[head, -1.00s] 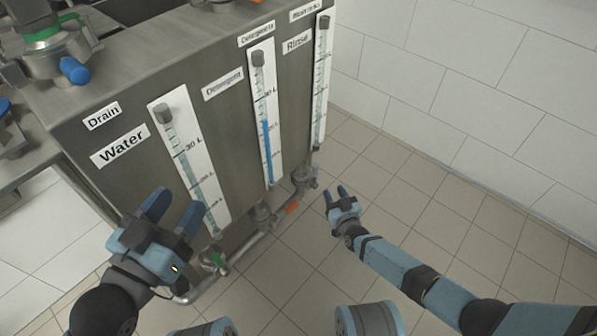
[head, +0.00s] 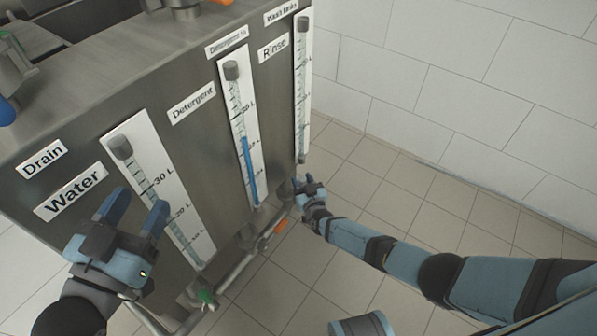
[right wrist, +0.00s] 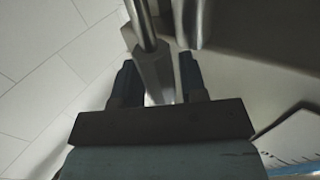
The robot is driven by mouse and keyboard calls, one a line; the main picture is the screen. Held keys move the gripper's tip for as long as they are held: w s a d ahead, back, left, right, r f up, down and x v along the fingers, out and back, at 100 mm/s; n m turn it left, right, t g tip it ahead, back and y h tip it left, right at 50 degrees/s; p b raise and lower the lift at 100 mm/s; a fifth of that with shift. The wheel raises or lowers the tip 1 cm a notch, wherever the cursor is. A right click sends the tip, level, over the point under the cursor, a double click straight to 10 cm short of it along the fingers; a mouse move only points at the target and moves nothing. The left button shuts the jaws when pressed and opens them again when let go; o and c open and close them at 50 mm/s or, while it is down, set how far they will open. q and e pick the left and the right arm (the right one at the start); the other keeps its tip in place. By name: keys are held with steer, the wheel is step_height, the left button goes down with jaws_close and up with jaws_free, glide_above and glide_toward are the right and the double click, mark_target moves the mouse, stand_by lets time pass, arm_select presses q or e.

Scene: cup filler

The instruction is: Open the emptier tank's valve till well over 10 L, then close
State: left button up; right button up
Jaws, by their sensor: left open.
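The steel tank unit (head: 190,130) carries three sight gauges. The Detergent gauge (head: 243,130) shows a blue column over its lower part. The Water gauge (head: 160,185) shows pale liquid, level unclear. The Rinse gauge (head: 302,85) shows no clear coloured column. An orange valve handle (head: 280,225) sits below the Detergent gauge and a green valve handle (head: 206,297) below the Water gauge. My right gripper (head: 302,182) is at the lower end of the Rinse gauge, hiding what is there. In the right wrist view its fingers (right wrist: 158,80) are apart, with metal piping (right wrist: 147,45) ahead between them. My left gripper (head: 138,206) is open and empty before the Water gauge.
Piping (head: 240,268) runs low along the tank front. Tiled floor (head: 390,200) is open to the right, up to a white tiled wall (head: 460,90). A Drain label (head: 42,158) is at the left of the tank.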

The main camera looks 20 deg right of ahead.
arm_select(q)
steer(key=shift+w, duration=0.55)
arm_select(e)
steer(key=shift+w+a, duration=0.1)
steer(key=shift+w, duration=0.7)
arm_select(q)
steer(key=shift+s, duration=0.1)
arm_select(e)
steer(key=shift+c, duration=0.5)
jaws_close()
arm_select(q)
steer(key=shift+r, duration=0.15)
